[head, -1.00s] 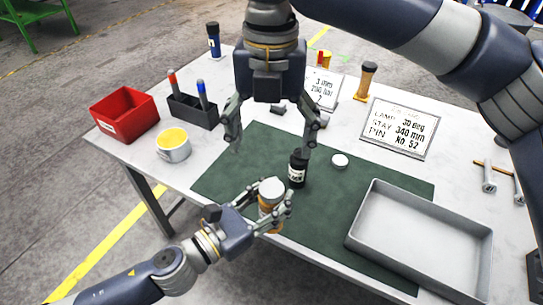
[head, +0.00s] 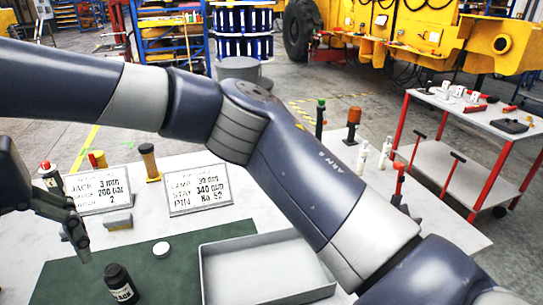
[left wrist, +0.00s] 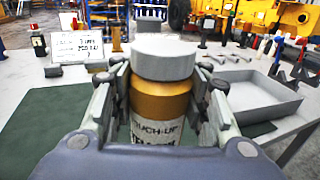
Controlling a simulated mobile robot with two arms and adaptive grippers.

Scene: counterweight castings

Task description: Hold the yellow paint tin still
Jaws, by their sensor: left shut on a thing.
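The yellow paint tin (left wrist: 160,101) fills the middle of the left wrist view. It has a golden body, a wide grey lid and a white label whose readable part says "TOUCH-UP". It looks upright. My left gripper (left wrist: 161,86) has one finger on each side of it and is shut on it. The tin's lower part is hidden behind my gripper. The tin and left gripper are outside the head view. My right gripper (head: 72,226) is partly cut off at the left edge of the head view, with only one finger clear, above the dark green mat (head: 75,270).
A black bottle (head: 122,285) stands on the mat, with a white disc (head: 161,249) near it. A grey tray (head: 265,275) lies to the right. My right arm crosses the head view.

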